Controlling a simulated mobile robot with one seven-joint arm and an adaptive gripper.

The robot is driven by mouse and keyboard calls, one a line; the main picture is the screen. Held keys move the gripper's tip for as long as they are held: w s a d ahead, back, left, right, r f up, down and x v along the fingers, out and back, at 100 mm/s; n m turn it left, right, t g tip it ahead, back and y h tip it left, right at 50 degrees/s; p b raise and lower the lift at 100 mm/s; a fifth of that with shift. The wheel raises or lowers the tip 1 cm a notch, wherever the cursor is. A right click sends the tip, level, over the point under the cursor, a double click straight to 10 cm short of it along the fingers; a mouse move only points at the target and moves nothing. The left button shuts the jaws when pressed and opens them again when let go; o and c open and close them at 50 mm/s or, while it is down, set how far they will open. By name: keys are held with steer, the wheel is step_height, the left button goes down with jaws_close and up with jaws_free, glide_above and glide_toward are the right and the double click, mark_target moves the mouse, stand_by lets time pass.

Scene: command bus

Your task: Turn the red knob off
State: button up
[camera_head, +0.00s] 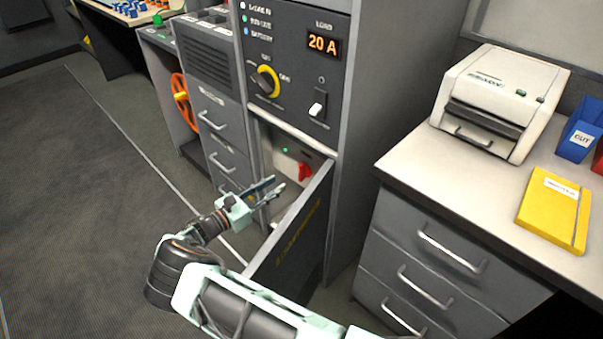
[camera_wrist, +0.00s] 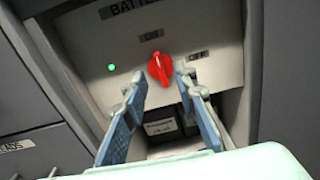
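The red knob (camera_wrist: 160,69) sits on a pale panel (camera_wrist: 215,40) inside an open compartment. In the wrist view its grip stands nearly upright, tilted a little, below the "ON" label (camera_wrist: 152,35) and left of the "OFF" label (camera_wrist: 198,55). A green light (camera_wrist: 112,68) is lit to its left. In the head view the red knob (camera_head: 304,171) shows past the open door. My gripper (camera_wrist: 164,82) is open, its two fingers on either side of the knob in the picture. In the head view my gripper (camera_head: 280,187) is in front of the compartment, apart from the knob.
The compartment door (camera_head: 300,235) stands open to the right of my gripper. Dark boxes (camera_wrist: 165,129) sit below the knob. Above are a yellow-ringed dial (camera_head: 268,81) and a white switch (camera_head: 317,106). A drawer desk (camera_head: 445,262) stands right; the floor left is clear.

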mark_target(299, 169)
steer(key=x, duration=0.3)
steer(key=b+x, duration=0.1)
steer(key=x, duration=0.3)
steer(key=b+x, duration=0.1)
steer(key=x, duration=0.2)
steer(key=shift+w+f, duration=0.25)
steer(key=shift+w, duration=0.15)
jaws_close()
